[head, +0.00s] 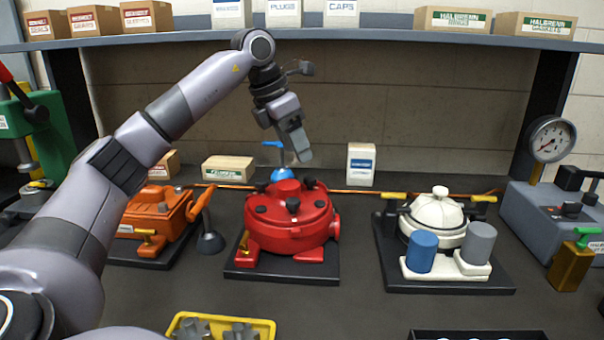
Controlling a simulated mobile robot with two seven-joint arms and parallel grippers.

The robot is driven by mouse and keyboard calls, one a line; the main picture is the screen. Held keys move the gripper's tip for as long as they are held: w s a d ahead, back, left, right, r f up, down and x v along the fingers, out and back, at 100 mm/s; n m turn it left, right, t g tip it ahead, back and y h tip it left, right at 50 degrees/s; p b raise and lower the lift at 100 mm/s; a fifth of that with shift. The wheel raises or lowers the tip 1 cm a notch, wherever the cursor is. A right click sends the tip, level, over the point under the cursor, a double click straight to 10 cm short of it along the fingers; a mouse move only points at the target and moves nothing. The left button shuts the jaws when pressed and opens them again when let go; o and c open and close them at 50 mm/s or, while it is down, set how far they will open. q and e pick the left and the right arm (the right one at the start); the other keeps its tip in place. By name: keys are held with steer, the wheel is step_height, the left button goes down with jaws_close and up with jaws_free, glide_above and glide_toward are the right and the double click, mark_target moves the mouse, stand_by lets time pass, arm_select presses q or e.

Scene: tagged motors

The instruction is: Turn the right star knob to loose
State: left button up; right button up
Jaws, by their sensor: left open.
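The red round housing (285,232) stands on a dark base plate in the middle of the bench. It carries several dark knobs on top, one at its centre (293,205) and one at the upper right (308,183). Which one is the right star knob, and its setting, I cannot tell. My left gripper (297,148) hangs in the air above and behind the housing, pointing down, open and empty. It is apart from the knobs. My right gripper is out of view.
An orange unit (158,215) stands left of the housing, and a white domed unit (438,215) with blue and grey cylinders stands right. A yellow tray (185,318) is in front. A shelf (370,38) runs above.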

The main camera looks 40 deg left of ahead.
mark_target(310, 178)
arm_select(q)
steer(key=x, duration=0.6)
steer(key=shift+w+f, duration=0.15)
steer(key=shift+f, duration=0.25)
steer(key=shift+d, duration=0.1)
jaws_close()
